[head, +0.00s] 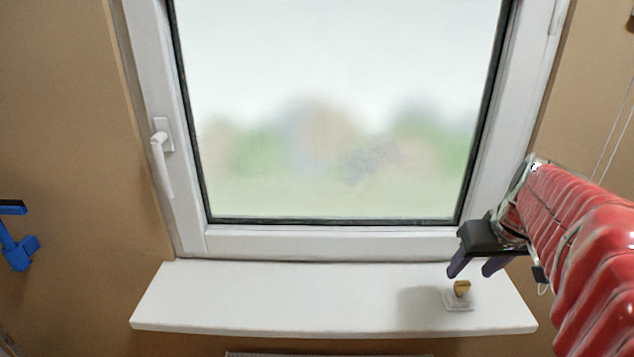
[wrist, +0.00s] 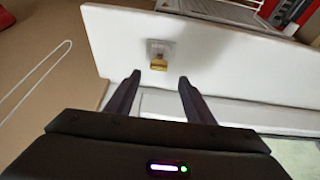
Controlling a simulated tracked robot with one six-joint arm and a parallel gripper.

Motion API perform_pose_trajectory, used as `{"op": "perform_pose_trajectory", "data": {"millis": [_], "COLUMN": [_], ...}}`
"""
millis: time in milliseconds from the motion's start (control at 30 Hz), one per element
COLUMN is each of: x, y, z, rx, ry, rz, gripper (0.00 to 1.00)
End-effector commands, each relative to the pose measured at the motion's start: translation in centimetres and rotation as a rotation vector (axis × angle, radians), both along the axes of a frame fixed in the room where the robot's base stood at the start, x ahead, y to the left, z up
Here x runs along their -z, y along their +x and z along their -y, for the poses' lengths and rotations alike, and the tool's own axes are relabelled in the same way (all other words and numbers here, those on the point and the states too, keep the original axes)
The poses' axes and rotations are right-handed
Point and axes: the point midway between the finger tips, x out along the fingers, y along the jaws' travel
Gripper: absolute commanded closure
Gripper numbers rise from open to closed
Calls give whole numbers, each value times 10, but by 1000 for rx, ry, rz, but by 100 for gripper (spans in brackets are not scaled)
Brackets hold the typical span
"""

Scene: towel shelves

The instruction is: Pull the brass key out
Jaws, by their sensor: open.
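The brass key (head: 462,287) stands in a small pale base (head: 458,303) near the right end of the white window sill (head: 290,297). Its flat brass head points up. In the wrist view the key (wrist: 158,64) shows just beyond the fingertips, roughly between them, with the base (wrist: 161,48) behind it. My gripper (head: 474,273) is open and empty, its two dark fingers above and close to the key. The gripper also shows in the wrist view (wrist: 159,77). The fingers appear apart from the key. The part of the key inside the base is hidden.
A closed white window (head: 330,244) with a handle (head: 162,160) rises behind the sill. The sill left of the key is bare. A blue object (head: 18,245) is on the wall at the far left. A thin white loop (wrist: 35,85) shows in the wrist view.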

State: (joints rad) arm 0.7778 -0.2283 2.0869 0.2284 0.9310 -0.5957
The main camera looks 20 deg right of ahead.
Motion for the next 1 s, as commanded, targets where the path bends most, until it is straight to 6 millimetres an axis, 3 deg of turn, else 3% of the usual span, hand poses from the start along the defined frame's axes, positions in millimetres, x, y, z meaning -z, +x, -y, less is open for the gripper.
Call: {"op": "perform_pose_trajectory", "data": {"millis": [400,800,1000], "x": [47,51,51], "y": [16,18,18], "z": [6,6,6], "rx": [-1,-2,-3], "ry": [2,1,0], "rz": [1,2,2], "gripper": [52,52,66]}}
